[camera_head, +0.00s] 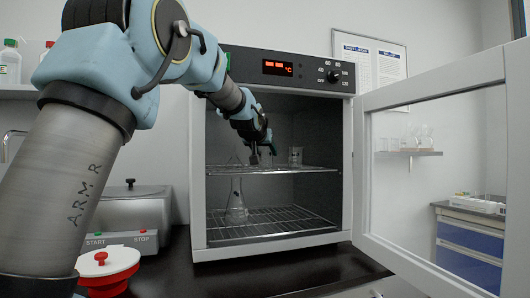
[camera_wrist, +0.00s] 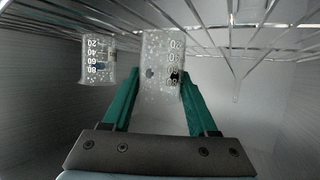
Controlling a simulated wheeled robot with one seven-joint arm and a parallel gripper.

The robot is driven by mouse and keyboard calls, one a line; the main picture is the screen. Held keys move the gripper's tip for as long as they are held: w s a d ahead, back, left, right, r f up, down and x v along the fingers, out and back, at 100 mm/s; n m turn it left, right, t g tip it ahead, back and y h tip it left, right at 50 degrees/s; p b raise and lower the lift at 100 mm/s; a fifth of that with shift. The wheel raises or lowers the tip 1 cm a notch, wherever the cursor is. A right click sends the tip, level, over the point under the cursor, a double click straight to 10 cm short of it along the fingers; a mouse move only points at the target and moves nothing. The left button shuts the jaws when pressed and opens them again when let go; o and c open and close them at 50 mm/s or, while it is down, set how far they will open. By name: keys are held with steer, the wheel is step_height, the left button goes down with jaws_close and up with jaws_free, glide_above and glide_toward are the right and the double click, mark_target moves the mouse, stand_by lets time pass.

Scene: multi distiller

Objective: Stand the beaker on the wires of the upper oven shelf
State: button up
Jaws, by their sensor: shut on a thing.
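My gripper (camera_head: 266,146) reaches through the open oven door, above the upper shelf (camera_head: 310,169). In the wrist view, which is upside down, its green fingers (camera_wrist: 162,85) are shut on a clear graduated beaker (camera_wrist: 160,62). The held beaker looks upright, with its base close to the shelf wires (camera_wrist: 200,27); I cannot tell whether it touches them. In the head view this beaker (camera_head: 266,159) is small and partly hidden by the gripper. A second clear beaker (camera_head: 295,157) stands on the upper shelf to the right; it also shows in the wrist view (camera_wrist: 97,62).
A conical flask (camera_head: 236,205) stands on the lower shelf (camera_head: 280,222). Faint glassware outlines show at the upper shelf's left. The oven door (camera_head: 368,165) is swung open to the right. A red and white container (camera_head: 105,268) stands outside, front left.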

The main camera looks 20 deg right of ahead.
steer(key=shift+f, duration=0.2)
steer(key=o, duration=1.4)
steer(key=shift+c, duration=0.2)
steer(key=shift+r, duration=0.15)
steer(key=shift+s+a+r, duration=0.1)
steer(key=shift+s+r, duration=0.05)
steer(key=b+v, duration=0.2)
steer(key=v, duration=0.9)
steer(key=shift+s+a+r, duration=0.15)
steer(key=shift+s+r, duration=0.05)
